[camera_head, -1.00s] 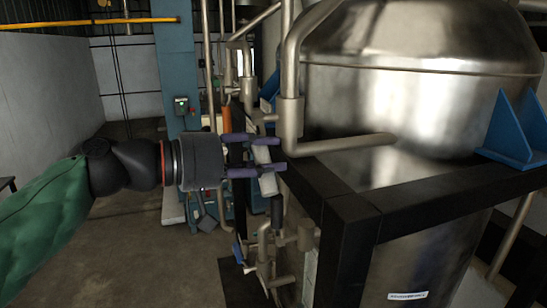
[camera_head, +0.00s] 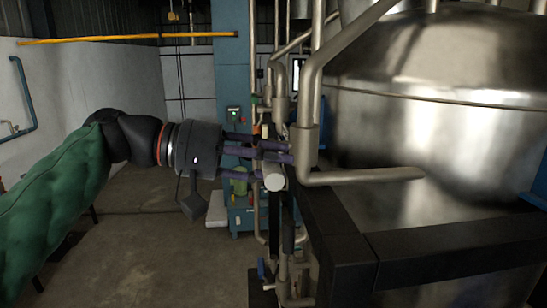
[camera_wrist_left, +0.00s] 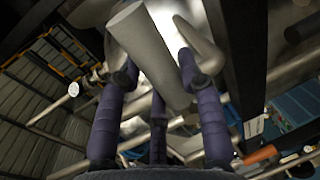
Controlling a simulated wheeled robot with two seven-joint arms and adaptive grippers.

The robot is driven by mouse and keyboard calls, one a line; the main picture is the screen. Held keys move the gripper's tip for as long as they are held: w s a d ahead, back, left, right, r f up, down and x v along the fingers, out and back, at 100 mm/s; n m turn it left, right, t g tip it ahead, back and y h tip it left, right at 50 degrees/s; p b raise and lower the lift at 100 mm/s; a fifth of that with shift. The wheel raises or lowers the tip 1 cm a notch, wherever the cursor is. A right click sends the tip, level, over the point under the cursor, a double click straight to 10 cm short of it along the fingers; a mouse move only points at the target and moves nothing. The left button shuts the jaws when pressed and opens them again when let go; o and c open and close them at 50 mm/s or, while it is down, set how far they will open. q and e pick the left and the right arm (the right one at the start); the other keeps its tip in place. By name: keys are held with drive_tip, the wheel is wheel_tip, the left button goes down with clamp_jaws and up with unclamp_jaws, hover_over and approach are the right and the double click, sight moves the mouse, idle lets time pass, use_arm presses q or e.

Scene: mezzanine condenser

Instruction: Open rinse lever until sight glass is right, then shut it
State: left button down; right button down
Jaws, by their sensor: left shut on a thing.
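My left gripper (camera_head: 276,166), with purple fingers, reaches in from the left beside the pipework. It is shut on a pale cylindrical handle (camera_head: 273,181), whose round end faces the head camera. In the left wrist view the handle (camera_wrist_left: 150,50) lies slanted between the fingers of my left gripper (camera_wrist_left: 161,78). I take this handle to be the rinse lever; its pivot is hidden behind the fingers. I cannot make out the sight glass in either view. My right gripper is not in view.
A large steel vessel (camera_head: 430,120) fills the right side, behind a black frame (camera_head: 430,248). A thick steel pipe (camera_head: 308,110) runs close to the fingers. Thin pipes with a blue valve handle (camera_head: 261,268) hang below. The floor (camera_head: 150,245) at left is open.

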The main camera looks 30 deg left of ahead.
use_arm(q)
drive_tip(key=shift+r, duration=0.2)
idle(0.4)
drive_tip(key=c, duration=0.8)
unclamp_jaws()
drive_tip(key=shift+w, duration=0.1)
drive_tip(key=shift+o, duration=0.2)
drive_tip(key=shift+a, duration=0.1)
drive_tip(key=v, duration=1.2)
drive_tip(key=shift+f, duration=0.1)
